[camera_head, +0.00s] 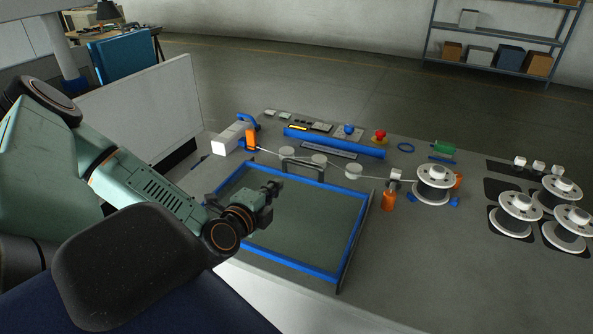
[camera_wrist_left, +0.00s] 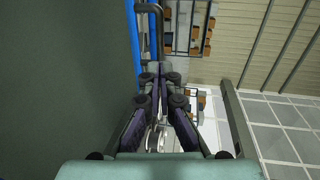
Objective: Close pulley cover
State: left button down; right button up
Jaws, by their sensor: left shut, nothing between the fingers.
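The pulley cover, a blue-framed see-through panel (camera_head: 318,218), lies over the grey bench top, flat or nearly so. A dark bar handle (camera_head: 302,164) stands at its far edge. My left gripper (camera_head: 272,187) is over the panel's left part, short of the handle, shut and empty. In the left wrist view its fingers (camera_wrist_left: 159,76) point toward the dark handle (camera_wrist_left: 154,12) and blue frame (camera_wrist_left: 133,40), apart from the handle. My right gripper is out of view.
A wire spool (camera_head: 435,184) and an orange block (camera_head: 388,201) stand right of the cover. More spools (camera_head: 515,214) stand at far right. A blue rail (camera_head: 335,143), a red button (camera_head: 380,134) and a white-orange box (camera_head: 232,138) lie behind. Bench front right is clear.

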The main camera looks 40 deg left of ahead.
aim_at(302, 164)
pick_arm(q)
jog(key=b+x, duration=0.1)
jog(key=x, duration=0.1)
jog(key=b+x, duration=0.1)
jog(key=b, duration=0.1)
jog(key=shift+w+d+f, duration=0.15)
jog(key=shift+w+d, duration=0.15)
jog(key=shift+w, duration=0.2)
jog(key=b+x, duration=0.3)
jog(key=shift+w+a+f, duration=0.2)
jog(key=shift+a+f, duration=0.05)
jog(key=shift+a, duration=0.2)
jog(key=shift+d+b+x, duration=0.25)
jog(key=shift+b+x, duration=0.9)
jog(key=shift+w+a, duration=0.15)
jog(key=shift+w, duration=0.35)
jog(key=shift+w+a+f+b, duration=0.1)
jog(key=shift+w+a+b, duration=0.25)
jog(key=shift+w+b, duration=0.15)
jog(key=shift+d, duration=0.15)
